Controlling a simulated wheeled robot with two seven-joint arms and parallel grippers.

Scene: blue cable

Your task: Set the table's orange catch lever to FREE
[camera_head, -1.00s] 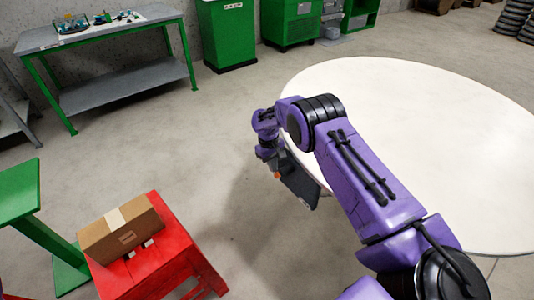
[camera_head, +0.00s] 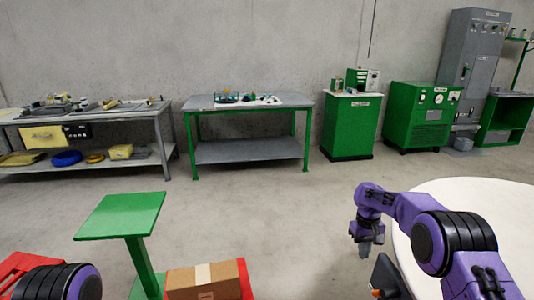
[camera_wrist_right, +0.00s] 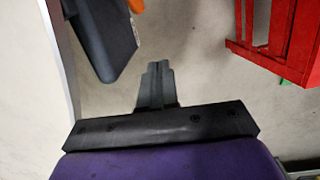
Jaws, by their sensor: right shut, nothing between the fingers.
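The round white table (camera_head: 470,200) stands at the lower right of the head view. A dark catch housing (camera_head: 388,272) sits at its near left edge. The housing also shows at the upper left of the right wrist view (camera_wrist_right: 103,40), with a small piece of the orange lever (camera_wrist_right: 136,6) at the top edge. The rest of the lever is out of frame, and I cannot read its setting. My right gripper (camera_head: 365,248) is shut and empty, apart from the housing, just outside the table edge. Its closed fingers point ahead in the right wrist view (camera_wrist_right: 157,80). My left gripper is out of view.
A red stand (camera_head: 20,266) and a cardboard box (camera_head: 205,281) are at the lower left and bottom. A green stand (camera_head: 122,215) is behind them. Workbenches (camera_head: 250,104) and green cabinets (camera_head: 350,128) line the far wall. Open floor lies between.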

